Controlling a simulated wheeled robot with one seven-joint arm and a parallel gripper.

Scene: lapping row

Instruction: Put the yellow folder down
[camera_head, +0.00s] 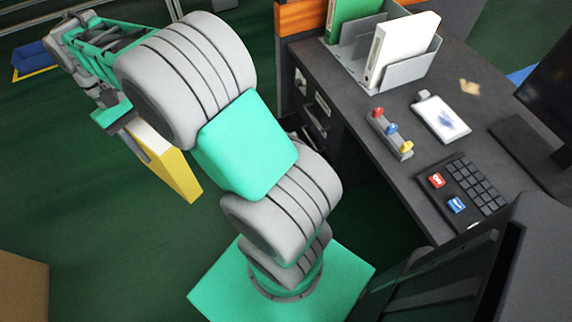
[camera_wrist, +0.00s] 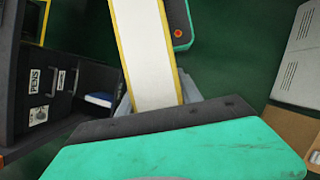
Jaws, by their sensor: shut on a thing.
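The yellow folder (camera_head: 178,175) hangs in the air left of my arm in the head view, tilted, with its white page edge at the upper left. My gripper (camera_head: 137,142) is shut on its upper end. In the wrist view the folder (camera_wrist: 146,52) runs up from the gripper (camera_wrist: 155,103), its white page side framed by yellow covers. The fingers are partly hidden there behind the dark and green hand. The dark floor shows below the folder.
A dark desk (camera_head: 352,98) stands at the right. On it are a grey file holder (camera_head: 410,68) with a green folder (camera_head: 341,20) and a white folder (camera_head: 402,42), a notepad (camera_head: 440,118), a keypad (camera_head: 474,184) and a monitor. A brown box (camera_head: 22,285) stands lower left.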

